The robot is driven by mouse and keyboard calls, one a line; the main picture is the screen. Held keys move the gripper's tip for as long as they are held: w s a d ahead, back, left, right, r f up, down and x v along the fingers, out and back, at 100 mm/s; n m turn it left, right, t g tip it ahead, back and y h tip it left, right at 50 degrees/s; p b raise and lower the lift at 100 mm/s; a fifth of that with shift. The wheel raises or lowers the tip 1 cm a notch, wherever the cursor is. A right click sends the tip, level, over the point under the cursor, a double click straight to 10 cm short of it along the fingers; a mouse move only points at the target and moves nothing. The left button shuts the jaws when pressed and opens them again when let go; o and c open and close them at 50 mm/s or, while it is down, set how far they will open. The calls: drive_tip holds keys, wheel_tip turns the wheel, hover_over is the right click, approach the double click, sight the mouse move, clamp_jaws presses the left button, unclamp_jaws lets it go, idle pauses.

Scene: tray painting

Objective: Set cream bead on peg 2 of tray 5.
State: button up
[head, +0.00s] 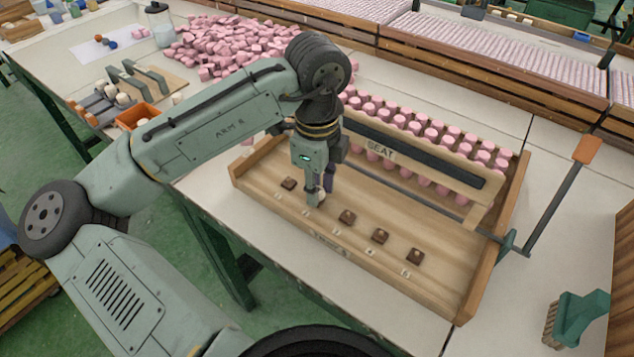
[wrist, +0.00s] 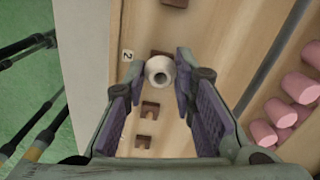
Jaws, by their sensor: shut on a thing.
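The cream bead (wrist: 160,72) sits between the fingertips of my gripper (wrist: 161,80), which is shut on it. In the head view my gripper (head: 317,198) points down at the wooden tray (head: 400,284), with a sliver of the bead showing beside a finger. In the wrist view the bead lies over the dark block beside the label 2 (wrist: 127,55), and a dark hole shows in its top. Whether the bead is around the peg or above it, I cannot tell. The tray's nameplate (head: 332,245) is too small to read.
Other dark peg blocks (head: 347,216) stand along the tray's front, without beads. Pink pieces (head: 400,120) fill rows behind a board marked SEAT (head: 381,149). A lever with an orange handle (head: 587,150) rises at right. A green brush (head: 580,318) lies near the table's right edge.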

drive_tip(key=o, duration=0.9)
drive_tip(key=shift+o, duration=0.3)
drive_tip(key=o, duration=0.4)
drive_tip(key=shift+r+p, duration=2.8)
drive_tip(key=shift+r, duration=0.25)
